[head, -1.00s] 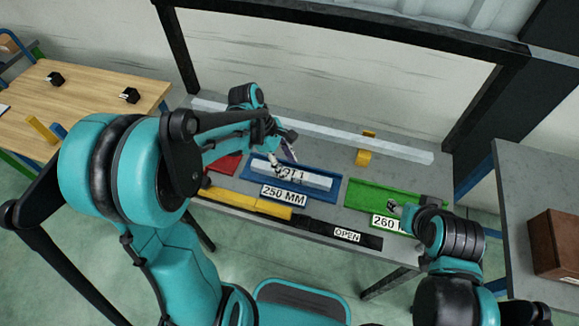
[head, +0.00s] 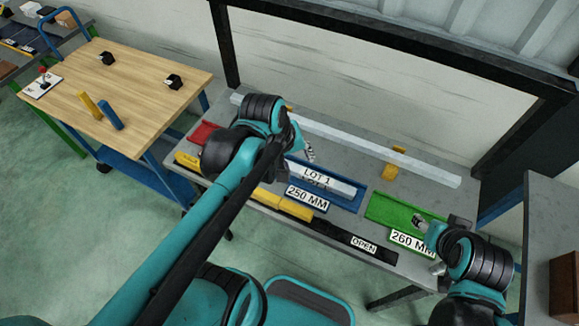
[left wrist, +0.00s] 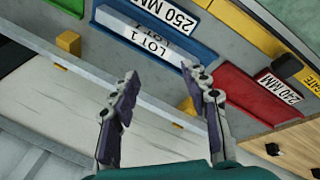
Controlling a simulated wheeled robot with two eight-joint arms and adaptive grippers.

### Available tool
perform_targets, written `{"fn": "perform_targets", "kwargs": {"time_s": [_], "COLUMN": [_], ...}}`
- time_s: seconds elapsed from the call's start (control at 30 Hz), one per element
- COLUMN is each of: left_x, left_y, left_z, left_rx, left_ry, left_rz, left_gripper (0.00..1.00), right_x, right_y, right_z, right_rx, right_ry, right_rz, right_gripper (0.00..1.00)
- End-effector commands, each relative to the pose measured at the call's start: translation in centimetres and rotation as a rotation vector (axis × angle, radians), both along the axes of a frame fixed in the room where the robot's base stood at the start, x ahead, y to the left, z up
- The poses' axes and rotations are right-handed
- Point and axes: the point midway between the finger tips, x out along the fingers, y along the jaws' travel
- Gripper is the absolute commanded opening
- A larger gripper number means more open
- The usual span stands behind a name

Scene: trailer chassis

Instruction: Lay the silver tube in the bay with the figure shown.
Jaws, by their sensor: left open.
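A short silver tube (head: 346,188) lies lengthwise in the blue bay (head: 352,205) marked 250 MM (head: 307,199). A LOT 1 tag (head: 317,174) shows at the tube. In the left wrist view the blue bay (left wrist: 208,55) and its LOT 1 tag (left wrist: 150,45) lie beyond the fingertips. My left gripper (head: 308,152) is open and empty near the bay's back edge; its two fingers stand apart in the left wrist view (left wrist: 160,75). My right gripper (head: 425,222) is by the green bay (head: 385,209) marked 260 MM; its jaws are too small to judge.
A long silver bar (head: 400,163) runs along the bench's back, with a yellow block (head: 390,171) beside it. A red bay (left wrist: 250,97) marked 240 MM sits left of the blue one. Yellow pieces (head: 280,203) and a black strip marked OPEN (head: 362,245) line the front.

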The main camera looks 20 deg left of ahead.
Motion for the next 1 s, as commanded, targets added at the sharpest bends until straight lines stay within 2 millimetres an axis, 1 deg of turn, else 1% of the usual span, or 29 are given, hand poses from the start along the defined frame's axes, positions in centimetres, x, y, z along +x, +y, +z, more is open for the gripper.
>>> {"fn": "perform_targets", "kwargs": {"time_s": [0.03, 0.1, 0.2, 0.33, 0.47, 0.73, 0.83, 1.0], "left_x": [-1.2, -2.1, -3.1, -3.6, -3.8, -3.7, -3.7, -3.8], "left_y": [-0.1, 0.1, 0.3, 0.4, 0.5, 0.5, 0.5, 0.5], "left_z": [0.0, 0.0, 0.0, 0.0, -0.1, -0.3, -1.6, -4.8], "left_rx": [0.067, 0.169, 0.29, 0.391, 0.425, 0.424, 0.424, 0.423], "left_ry": [-0.061, -0.142, -0.228, -0.29, -0.309, -0.308, -0.307, -0.306], "left_rz": [-0.101, -0.241, -0.4, -0.519, -0.559, -0.559, -0.558, -0.557], "left_gripper": [0.46, 0.46, 0.46, 0.46, 0.46, 0.46, 0.46, 0.46], "right_x": [0.0, 0.0, 0.0, 0.0, 0.0, 0.0, 0.0, 0.0], "right_y": [0.0, 0.0, 0.0, 0.0, 0.0, 0.0, 0.0, 0.0], "right_z": [0.0, 0.0, 0.0, 0.0, 0.0, -0.2, -1.6, -4.7], "right_rx": [0.0, 0.0, 0.0, 0.0, 0.0, 0.0, 0.0, 0.0], "right_ry": [0.0, 0.0, 0.0, 0.0, 0.0, 0.0, 0.0, 0.0], "right_rz": [0.0, 0.0, 0.0, 0.0, 0.0, 0.0, 0.0, 0.0], "right_gripper": [0.5, 0.5, 0.5, 0.5, 0.5, 0.5, 0.5, 0.5]}}
